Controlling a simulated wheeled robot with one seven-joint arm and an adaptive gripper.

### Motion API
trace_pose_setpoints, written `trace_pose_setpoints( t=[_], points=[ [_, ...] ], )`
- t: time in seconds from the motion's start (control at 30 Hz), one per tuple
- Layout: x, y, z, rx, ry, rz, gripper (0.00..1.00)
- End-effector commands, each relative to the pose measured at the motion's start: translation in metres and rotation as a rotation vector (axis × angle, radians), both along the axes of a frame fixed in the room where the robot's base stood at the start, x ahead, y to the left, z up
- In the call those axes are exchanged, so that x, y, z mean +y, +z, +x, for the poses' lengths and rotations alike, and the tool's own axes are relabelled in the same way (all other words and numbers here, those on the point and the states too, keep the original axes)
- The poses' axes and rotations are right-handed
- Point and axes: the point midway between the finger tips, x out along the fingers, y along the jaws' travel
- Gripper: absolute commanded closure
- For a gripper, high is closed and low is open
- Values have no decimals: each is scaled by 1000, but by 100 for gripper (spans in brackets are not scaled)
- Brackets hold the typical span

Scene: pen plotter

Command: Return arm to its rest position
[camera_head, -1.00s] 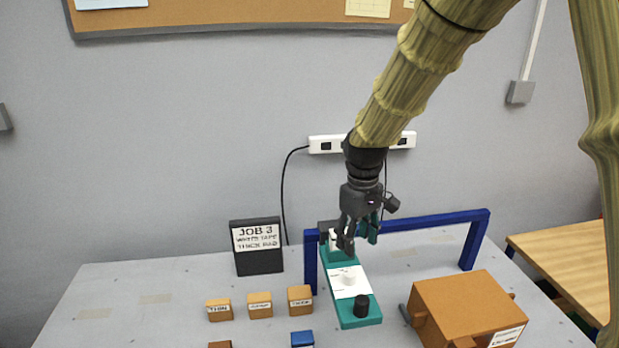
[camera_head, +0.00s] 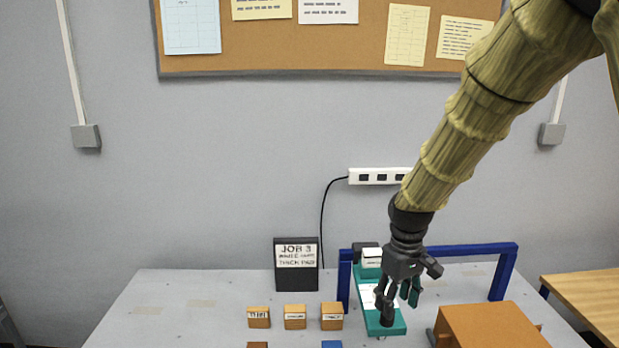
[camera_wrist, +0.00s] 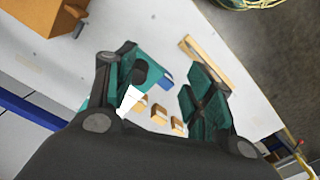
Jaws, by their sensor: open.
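My gripper (camera_head: 398,296) hangs from my arm at the right of the head view, fingers pointing down and apart with nothing between them. It is in front of the teal plotter base (camera_head: 398,328), which carries a white sheet (camera_head: 367,294) and a black knob (camera_head: 387,312) at its near end. The gripper hides part of the base and sheet. In the wrist view, the open teal-padded fingers (camera_wrist: 165,95) frame the table, with the black knob (camera_wrist: 140,72) beside the left finger. I cannot tell the exact height of the gripper above the base.
A blue frame (camera_head: 470,249) stands behind the plotter. An orange-brown box (camera_head: 490,325) is at its right. Small tan blocks (camera_head: 295,317) and a black job sign (camera_head: 296,266) are at its left. The table's left part (camera_head: 170,320) is mostly clear.

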Motion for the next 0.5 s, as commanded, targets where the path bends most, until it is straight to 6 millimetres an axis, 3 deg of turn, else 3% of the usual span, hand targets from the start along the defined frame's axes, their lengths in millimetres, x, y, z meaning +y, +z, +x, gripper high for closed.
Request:
trace_pose_setpoints(
  t=[0.27,0.37,0.5],
  points=[
    [-2,-54,-11,6,-39,8,47],
    [-2,-81,-18,7,-58,12,47],
    [-2,-131,-36,11,-96,19,47]
  ],
)
